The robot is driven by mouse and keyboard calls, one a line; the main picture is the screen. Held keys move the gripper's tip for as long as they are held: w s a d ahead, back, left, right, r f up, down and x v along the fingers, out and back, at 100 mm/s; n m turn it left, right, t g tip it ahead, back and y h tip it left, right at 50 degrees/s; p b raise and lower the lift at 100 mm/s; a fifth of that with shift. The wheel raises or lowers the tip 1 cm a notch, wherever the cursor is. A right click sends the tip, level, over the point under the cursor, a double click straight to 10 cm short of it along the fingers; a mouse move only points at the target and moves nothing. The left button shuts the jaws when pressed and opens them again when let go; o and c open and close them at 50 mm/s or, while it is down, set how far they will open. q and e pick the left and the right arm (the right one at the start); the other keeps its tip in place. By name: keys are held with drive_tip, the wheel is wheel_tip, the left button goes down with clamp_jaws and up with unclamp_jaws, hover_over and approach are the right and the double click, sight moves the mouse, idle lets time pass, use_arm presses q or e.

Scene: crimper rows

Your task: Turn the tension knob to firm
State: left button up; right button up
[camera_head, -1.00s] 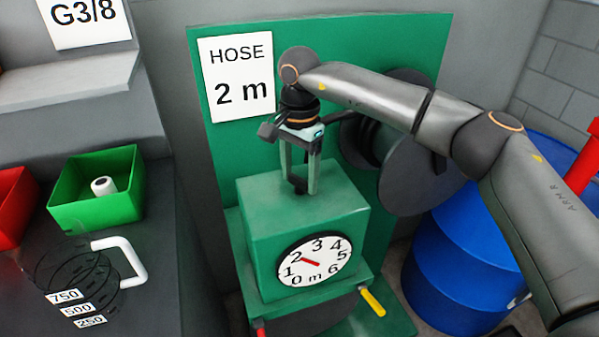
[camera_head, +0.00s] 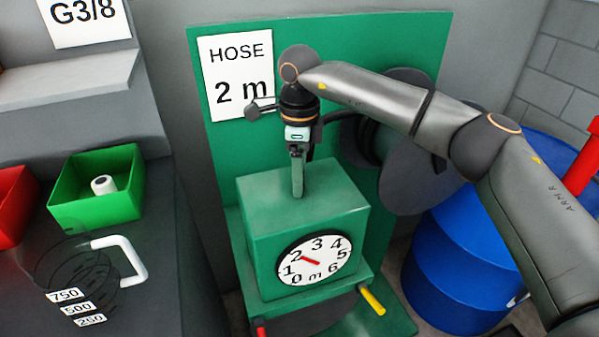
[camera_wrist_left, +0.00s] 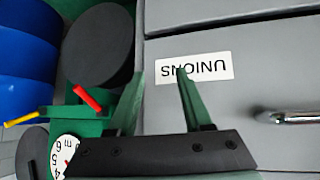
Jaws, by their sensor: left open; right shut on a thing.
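The green machine box (camera_head: 265,215) has a white dial (camera_head: 314,258) numbered 0 to 6 m on its front; the red needle points near 2. My right gripper (camera_head: 298,193) points straight down onto the box top, seen edge-on. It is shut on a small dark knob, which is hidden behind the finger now. I cannot read any knob marking. My left gripper (camera_wrist_left: 159,76) is open and empty in the left wrist view, in front of a grey drawer labelled UNIONS (camera_wrist_left: 194,68). The dial also shows there at lower left (camera_wrist_left: 66,150).
A sign (camera_head: 238,78) reads HOSE 2 m on the green back panel. A dark reel (camera_head: 420,175) and blue barrel (camera_head: 450,270) stand right. A yellow handle (camera_head: 373,301) juts at the box's base.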

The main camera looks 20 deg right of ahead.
drive_tip(key=m, duration=0.6)
drive_tip(key=shift+m, duration=0.3)
drive_tip(key=m, duration=0.6)
drive_tip(key=shift+b, duration=0.35)
drive_tip(key=shift+m, duration=0.3)
drive_tip(key=o, duration=1.4)
wheel_tip(320, 180, up, 13)
drive_tip(key=shift+f+b, duration=0.2)
drive_tip(key=shift+b, duration=0.1)
